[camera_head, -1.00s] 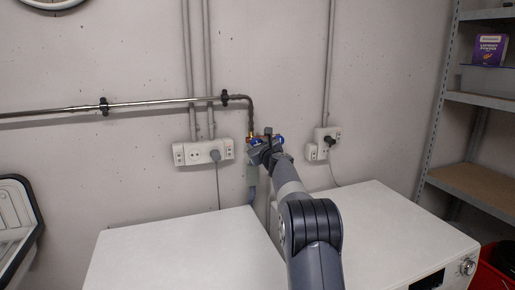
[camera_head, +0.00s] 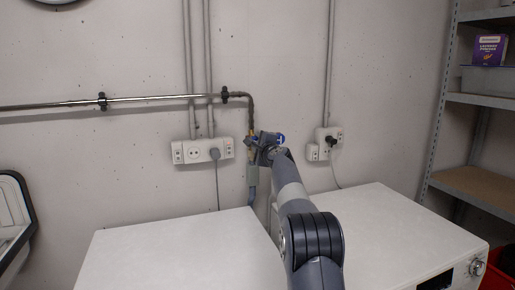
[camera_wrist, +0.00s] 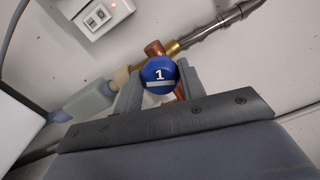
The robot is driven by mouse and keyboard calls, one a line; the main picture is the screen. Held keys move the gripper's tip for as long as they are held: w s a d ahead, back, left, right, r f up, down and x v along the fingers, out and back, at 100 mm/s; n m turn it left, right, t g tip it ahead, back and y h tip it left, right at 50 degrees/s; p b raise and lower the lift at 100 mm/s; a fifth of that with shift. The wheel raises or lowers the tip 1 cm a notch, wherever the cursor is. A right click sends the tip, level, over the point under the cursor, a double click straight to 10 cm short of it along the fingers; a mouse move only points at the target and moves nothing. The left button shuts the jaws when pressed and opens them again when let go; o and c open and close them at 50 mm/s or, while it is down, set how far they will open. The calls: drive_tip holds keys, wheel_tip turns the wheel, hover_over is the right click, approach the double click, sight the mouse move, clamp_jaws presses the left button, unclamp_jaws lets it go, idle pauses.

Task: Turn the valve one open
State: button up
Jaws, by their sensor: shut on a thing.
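Valve one is a round blue knob (camera_wrist: 159,74) marked with a white "1" and a pale bar. It sits on brass and copper fittings (camera_wrist: 155,48) at the end of the wall pipe. My gripper (camera_wrist: 158,85) is shut on the knob, with one grey finger on each side of it in the wrist view. In the head view my gripper (camera_head: 264,140) is at the foot of the pipe's downward bend, between the two machines at the wall. There the knob is mostly hidden by the gripper and wrist.
Two white machines stand below, left (camera_head: 180,250) and right (camera_head: 400,235), with a narrow gap between. Socket boxes (camera_head: 202,151) and (camera_head: 323,143) flank the valve. The metal pipe (camera_head: 60,104) runs along the wall. A shelf rack (camera_head: 475,185) stands at the right.

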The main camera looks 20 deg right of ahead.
drive_tip(key=n+b, duration=0.2)
drive_tip(key=n, duration=0.3)
drive_tip(key=shift+f, duration=0.2)
idle(0.4)
drive_tip(key=o, duration=1)
drive_tip(key=shift+r, duration=0.1)
drive_tip(key=shift+c, duration=0.2)
drive_tip(key=shift+s, duration=0.1)
drive_tip(key=s+b, duration=0.7)
drive_tip(key=s, duration=0.3)
drive_tip(key=shift+s, duration=0.35)
